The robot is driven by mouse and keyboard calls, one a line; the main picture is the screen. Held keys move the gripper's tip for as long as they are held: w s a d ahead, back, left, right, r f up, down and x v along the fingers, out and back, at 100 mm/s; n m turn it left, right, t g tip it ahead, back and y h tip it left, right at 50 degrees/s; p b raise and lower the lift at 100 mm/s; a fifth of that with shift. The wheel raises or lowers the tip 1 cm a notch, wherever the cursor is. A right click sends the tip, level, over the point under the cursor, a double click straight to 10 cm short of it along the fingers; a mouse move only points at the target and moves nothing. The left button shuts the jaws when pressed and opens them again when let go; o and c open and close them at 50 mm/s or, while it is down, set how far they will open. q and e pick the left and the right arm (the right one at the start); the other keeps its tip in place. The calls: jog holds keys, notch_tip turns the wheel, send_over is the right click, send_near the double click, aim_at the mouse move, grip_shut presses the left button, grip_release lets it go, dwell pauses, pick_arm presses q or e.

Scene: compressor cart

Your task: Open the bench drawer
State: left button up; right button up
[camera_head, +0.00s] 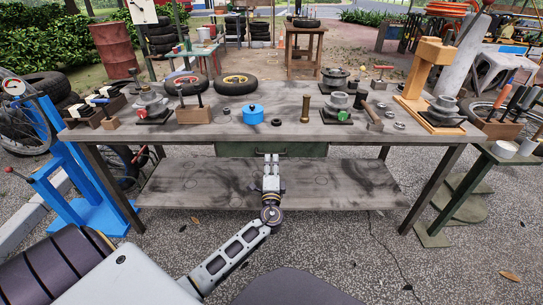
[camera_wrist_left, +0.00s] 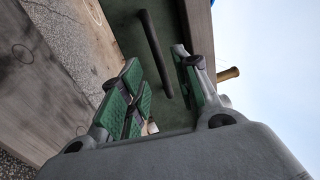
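The bench drawer (camera_head: 232,149) has a green front below the front edge of the workbench top (camera_head: 310,133). It looks shut. In the left wrist view, the drawer front (camera_wrist_left: 122,28) carries a dark bar handle (camera_wrist_left: 154,50). My left gripper (camera_head: 271,158) is at the drawer front, in front of the handle. In the wrist view, my left gripper (camera_wrist_left: 160,72) is open, with a green-padded finger on each side of the handle's line. The handle shows in the gap; I cannot tell whether it lies between the pads or just beyond them. My right gripper is not in view.
A lower shelf (camera_head: 340,182) lies under the drawer. A blue stand (camera_head: 80,195) is at left, a green side table (camera_head: 490,152) at right. The floor in front is open.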

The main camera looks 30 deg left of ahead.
aim_at(272, 154)
pick_arm(q)
jog(key=x, duration=0.5)
jog(key=shift+w+a+b, duration=0.1)
jog(key=shift+b, duration=0.2)
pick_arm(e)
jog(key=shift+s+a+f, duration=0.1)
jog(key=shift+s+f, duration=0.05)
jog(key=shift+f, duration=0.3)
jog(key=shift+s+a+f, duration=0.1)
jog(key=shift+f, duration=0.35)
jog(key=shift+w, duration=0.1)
pick_arm(q)
grip_shut()
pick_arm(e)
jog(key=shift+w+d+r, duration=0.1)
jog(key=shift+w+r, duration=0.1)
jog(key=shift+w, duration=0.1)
